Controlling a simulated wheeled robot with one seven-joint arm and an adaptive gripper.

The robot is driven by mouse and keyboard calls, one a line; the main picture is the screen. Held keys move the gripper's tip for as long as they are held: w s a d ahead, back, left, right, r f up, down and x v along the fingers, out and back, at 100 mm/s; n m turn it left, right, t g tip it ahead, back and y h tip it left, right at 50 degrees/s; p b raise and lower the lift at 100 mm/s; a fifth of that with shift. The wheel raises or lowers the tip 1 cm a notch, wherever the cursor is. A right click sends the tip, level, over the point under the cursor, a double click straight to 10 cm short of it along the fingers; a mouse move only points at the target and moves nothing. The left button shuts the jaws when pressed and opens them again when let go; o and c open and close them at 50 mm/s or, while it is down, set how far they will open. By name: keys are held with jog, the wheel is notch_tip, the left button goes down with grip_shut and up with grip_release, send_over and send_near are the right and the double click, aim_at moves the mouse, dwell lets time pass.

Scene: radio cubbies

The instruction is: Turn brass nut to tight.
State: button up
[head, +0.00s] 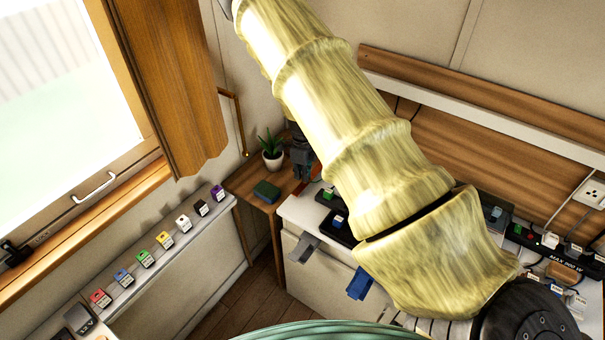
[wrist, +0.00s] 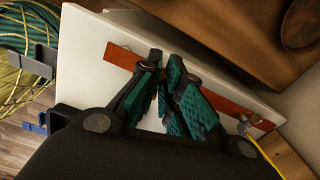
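In the wrist view my gripper (wrist: 166,66) has teal-padded fingers that come close together at the tips, over a copper-coloured bar (wrist: 220,98) on a white surface. A narrow gap with a small brownish patch shows between the fingertips. In the head view my dark gripper (head: 301,158) points down at the far left corner of the white counter (head: 292,208), partly hidden by my arm. A bit of the reddish bar shows beside it.
A potted plant (head: 272,150) and a green box (head: 266,191) stand on a wooden side table left of the gripper. A grey clip (head: 303,248) and a blue clip (head: 360,284) jut from the counter front.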

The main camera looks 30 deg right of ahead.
jog(key=o, duration=0.3)
notch_tip(320, 180, up, 12)
dwell(0.7)
dwell(0.4)
